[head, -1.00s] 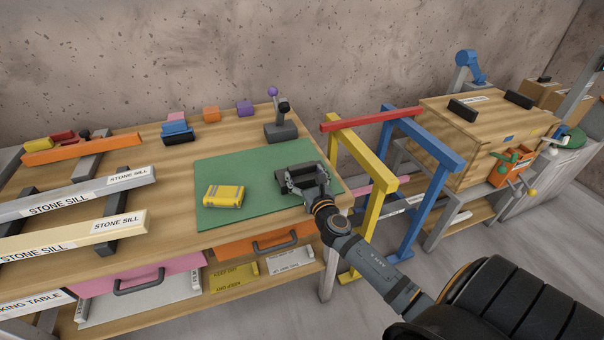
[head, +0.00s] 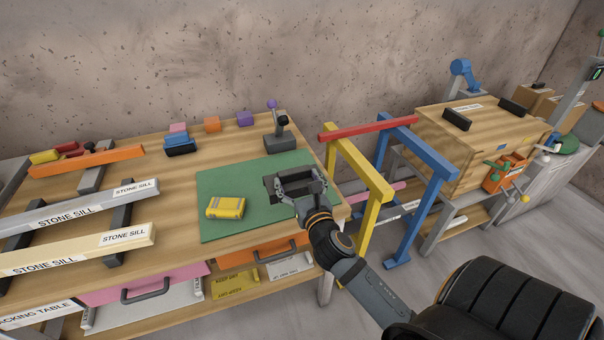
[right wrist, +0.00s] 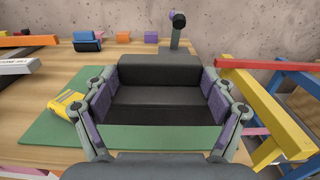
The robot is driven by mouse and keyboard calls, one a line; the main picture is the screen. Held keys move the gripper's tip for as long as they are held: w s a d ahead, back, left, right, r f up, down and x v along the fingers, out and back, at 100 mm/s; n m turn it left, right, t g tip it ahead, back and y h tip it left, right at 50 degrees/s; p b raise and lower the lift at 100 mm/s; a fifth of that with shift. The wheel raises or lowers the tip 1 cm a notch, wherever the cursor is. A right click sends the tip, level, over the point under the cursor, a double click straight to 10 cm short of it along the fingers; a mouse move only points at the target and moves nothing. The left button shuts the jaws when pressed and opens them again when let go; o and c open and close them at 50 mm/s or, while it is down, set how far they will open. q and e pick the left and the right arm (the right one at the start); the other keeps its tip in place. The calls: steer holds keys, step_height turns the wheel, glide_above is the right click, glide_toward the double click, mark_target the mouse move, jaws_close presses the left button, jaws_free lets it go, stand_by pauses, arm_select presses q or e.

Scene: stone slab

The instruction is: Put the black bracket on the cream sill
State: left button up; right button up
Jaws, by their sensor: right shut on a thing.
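The black bracket (head: 271,187) is between the fingers of my right gripper (head: 300,186), over the right part of the green mat. In the right wrist view the bracket (right wrist: 165,75) fills the space between two purple finger pads, which press on its ends. Whether it still touches the mat is hard to tell. The cream sill (head: 88,252) lies at the front left of the table, labelled "STONE SILL", and rests across dark supports. Its top looks bare apart from labels. My left gripper is not in view.
A yellow block (head: 226,207) sits on the green mat (head: 222,178) left of the bracket. A grey sill (head: 95,205) lies behind the cream one. A dark post stand (head: 280,142) and small coloured blocks stand at the back. Yellow and blue trestles (head: 358,165) stand to the right.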

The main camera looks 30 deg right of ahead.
steer(key=s+a+r, duration=0.1)
steer(key=s+a+r+p, duration=0.1)
steer(key=s+a, duration=0.1)
steer(key=shift+s+a+r+p, duration=0.15)
steer(key=shift+s+a+p, duration=0.1)
steer(key=shift+s+p, duration=0.05)
